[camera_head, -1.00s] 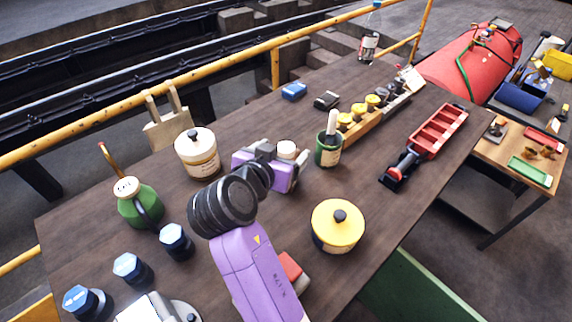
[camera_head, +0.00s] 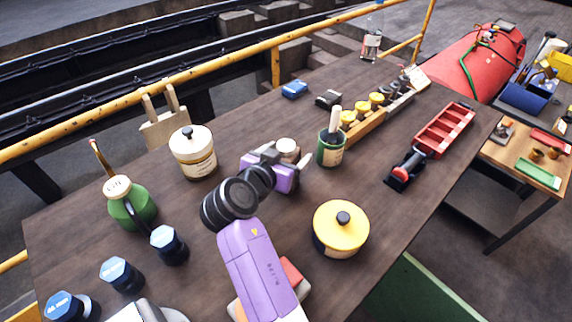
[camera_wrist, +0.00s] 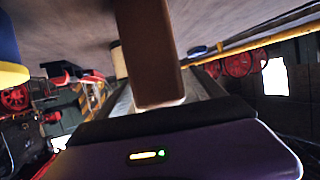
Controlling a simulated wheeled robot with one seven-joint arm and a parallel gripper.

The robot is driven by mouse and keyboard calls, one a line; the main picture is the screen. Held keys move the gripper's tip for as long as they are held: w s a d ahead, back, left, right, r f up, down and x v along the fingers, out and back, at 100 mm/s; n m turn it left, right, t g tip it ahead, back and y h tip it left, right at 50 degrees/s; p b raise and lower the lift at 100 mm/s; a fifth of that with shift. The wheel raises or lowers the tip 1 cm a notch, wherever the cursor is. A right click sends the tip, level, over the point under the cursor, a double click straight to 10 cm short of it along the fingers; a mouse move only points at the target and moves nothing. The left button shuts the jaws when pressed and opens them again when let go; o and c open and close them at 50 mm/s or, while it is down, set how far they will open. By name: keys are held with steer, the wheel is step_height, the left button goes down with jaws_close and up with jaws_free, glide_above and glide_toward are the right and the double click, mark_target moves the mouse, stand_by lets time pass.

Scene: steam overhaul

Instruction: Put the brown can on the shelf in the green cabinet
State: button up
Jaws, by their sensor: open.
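A can with a pale lid (camera_head: 287,147) stands on the dark wooden table just beyond my gripper, its body mostly hidden by the gripper in the head view. In the wrist view a brown upright body with a pale end, which looks like the brown can (camera_wrist: 148,50), fills the middle, close in front of the gripper. My purple gripper (camera_head: 278,160) is open, its fingers low over the table around or just short of the can; I cannot tell which. No green cabinet shelf is identifiable; only a green panel (camera_head: 420,290) shows below the table's right edge.
A green pot with a handle (camera_head: 331,147) stands close right of the can. A cream jar (camera_head: 193,153) is to the left and a yellow-lidded pot (camera_head: 341,228) nearer. A red tray (camera_head: 443,130) lies right.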

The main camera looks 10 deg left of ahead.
steer(key=shift+x, duration=1.1)
jaws_close()
steer(key=shift+r, duration=0.1)
